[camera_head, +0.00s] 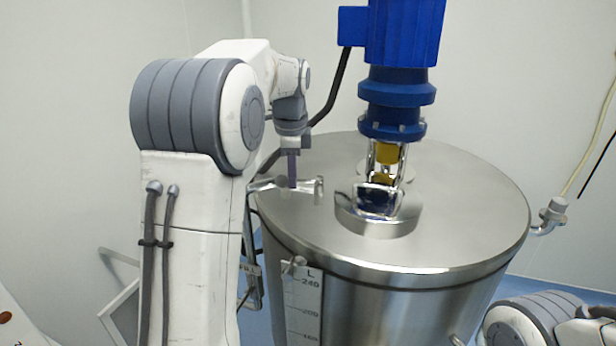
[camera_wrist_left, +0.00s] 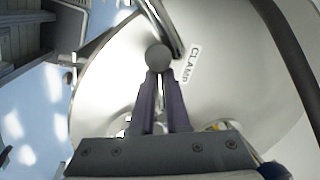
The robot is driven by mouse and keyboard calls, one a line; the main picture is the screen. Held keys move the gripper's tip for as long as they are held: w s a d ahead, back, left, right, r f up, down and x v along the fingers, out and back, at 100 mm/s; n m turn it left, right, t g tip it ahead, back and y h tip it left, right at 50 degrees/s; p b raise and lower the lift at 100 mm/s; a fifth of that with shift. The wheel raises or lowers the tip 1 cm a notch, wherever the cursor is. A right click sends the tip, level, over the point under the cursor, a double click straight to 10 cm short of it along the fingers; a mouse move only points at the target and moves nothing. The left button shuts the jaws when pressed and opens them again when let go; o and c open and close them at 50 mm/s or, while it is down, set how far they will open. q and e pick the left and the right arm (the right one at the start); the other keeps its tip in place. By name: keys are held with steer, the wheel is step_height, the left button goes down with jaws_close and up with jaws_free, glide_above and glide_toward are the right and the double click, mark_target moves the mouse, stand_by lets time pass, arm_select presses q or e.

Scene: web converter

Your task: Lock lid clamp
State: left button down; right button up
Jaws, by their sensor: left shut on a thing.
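The steel tank's flat round lid (camera_head: 450,190) fills the middle of the head view. A shiny metal lid clamp (camera_head: 262,186) with a short bar sits at the lid's left edge. My left gripper (camera_head: 292,184) points down over the clamp, its purple fingers at the bar. In the left wrist view, the fingers of my left gripper (camera_wrist_left: 160,78) are close together at a round grey knob (camera_wrist_left: 158,57) at the end of a metal rod. A label reading CLAMP (camera_wrist_left: 192,64) is beside it. Whether the clamp is locked cannot be told. My right gripper is out of view.
A blue motor (camera_head: 400,40) with a yellow coupling (camera_head: 387,152) stands on the lid, right of my left gripper. A litre scale (camera_head: 307,300) runs down the tank's front. A pipe fitting (camera_head: 550,213) sticks out at right. The lid's front right is clear.

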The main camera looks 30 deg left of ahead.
arm_select(q)
steer(key=c, duration=0.9)
jaws_free()
steer(key=shift+r, duration=0.1)
steer(key=r, duration=0.3)
steer(key=s+r, duration=0.1)
steer(key=r, duration=0.2)
steer(key=d+r, duration=0.1)
steer(key=r, duration=0.3)
steer(key=shift+s, duration=0.4)
steer(key=shift+c, duration=0.3)
